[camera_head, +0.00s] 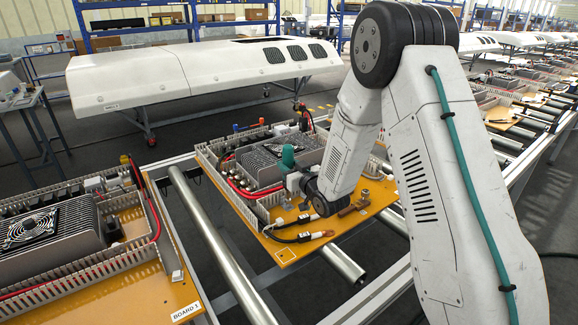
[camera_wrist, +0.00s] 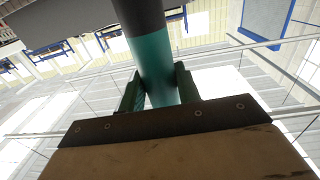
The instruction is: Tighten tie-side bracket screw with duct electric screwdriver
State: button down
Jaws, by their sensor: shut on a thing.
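My gripper (camera_wrist: 160,92) is shut on the electric screwdriver (camera_wrist: 153,58), a teal and dark grey cylinder, in the wrist view. In the head view the screwdriver's teal end (camera_head: 288,155) shows just left of my wrist, above the orange board (camera_head: 285,252). My own arm hides most of the jaws there. The bracket screw and the screwdriver's tip cannot be made out. A brown bracket-like piece (camera_head: 354,207) with a brass-coloured fitting lies on the board right of my wrist.
The board carries a grey finned unit (camera_head: 270,160), slotted white wiring duct (camera_head: 243,207) and black cables with connectors (camera_head: 300,236). A second board (camera_head: 180,300) labelled BOARD 1 lies at left. Metal rollers (camera_head: 215,240) run between the boards. A white shell (camera_head: 200,70) stands behind.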

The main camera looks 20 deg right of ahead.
aim_at(291, 155)
jog(key=shift+f, duration=1)
dwell(2.0)
jog(key=shift+r, duration=3.1)
